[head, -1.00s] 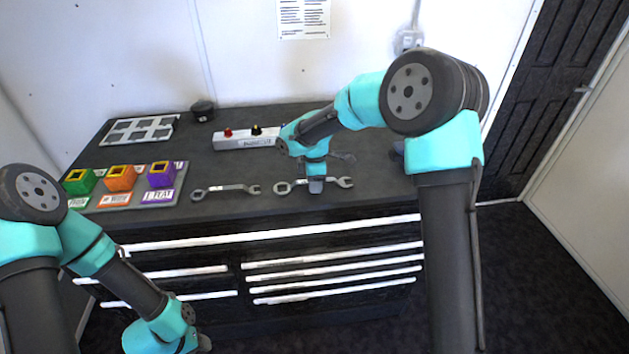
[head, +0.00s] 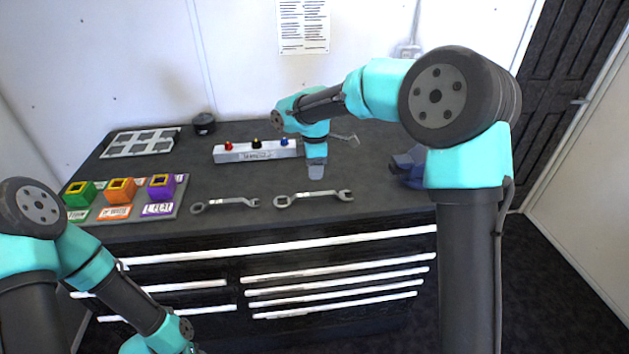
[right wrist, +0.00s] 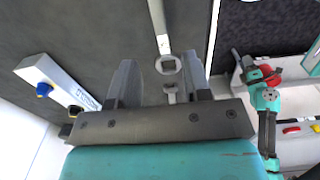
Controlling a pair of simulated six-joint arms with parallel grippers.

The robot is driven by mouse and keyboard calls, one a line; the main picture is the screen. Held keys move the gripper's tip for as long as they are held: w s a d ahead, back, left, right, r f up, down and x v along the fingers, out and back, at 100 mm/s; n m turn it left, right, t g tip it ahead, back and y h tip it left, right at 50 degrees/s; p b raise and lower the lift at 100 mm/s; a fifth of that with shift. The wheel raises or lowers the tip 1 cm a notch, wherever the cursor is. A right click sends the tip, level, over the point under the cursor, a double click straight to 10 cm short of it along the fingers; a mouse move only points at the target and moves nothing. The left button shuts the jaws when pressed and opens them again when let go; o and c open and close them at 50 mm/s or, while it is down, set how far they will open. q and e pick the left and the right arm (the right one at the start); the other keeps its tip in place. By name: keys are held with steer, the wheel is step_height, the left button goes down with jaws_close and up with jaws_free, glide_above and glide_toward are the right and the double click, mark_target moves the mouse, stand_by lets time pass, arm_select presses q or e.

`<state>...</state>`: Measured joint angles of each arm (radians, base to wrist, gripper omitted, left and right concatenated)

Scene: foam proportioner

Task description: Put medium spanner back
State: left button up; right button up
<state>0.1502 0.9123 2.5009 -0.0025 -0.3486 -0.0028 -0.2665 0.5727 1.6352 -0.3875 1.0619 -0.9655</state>
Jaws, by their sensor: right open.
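Two silver spanners lie side by side along the front of the dark bench top. The left one (head: 225,204) looks a little shorter than the right one (head: 314,197); which is the medium one is not marked. My right gripper (head: 317,175) points down, raised just behind the right spanner, and is open and empty. In the right wrist view, the gripper's spread fingers (right wrist: 160,82) frame the ring end of the right spanner (right wrist: 168,64), with the left spanner's jaw end (right wrist: 171,94) beside it. My left gripper is out of frame at the bottom.
A grey box with coloured knobs (head: 255,151) stands behind the spanners. A tray with green, orange and purple blocks (head: 120,196) is at the left. A white grid plate (head: 140,142) and a black round pot (head: 204,124) are at the back. A dark blue object (head: 408,167) is at the right.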

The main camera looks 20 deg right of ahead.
step_height(320, 180, up, 2)
steer(key=shift+r, duration=0.1)
stand_by(0.5)
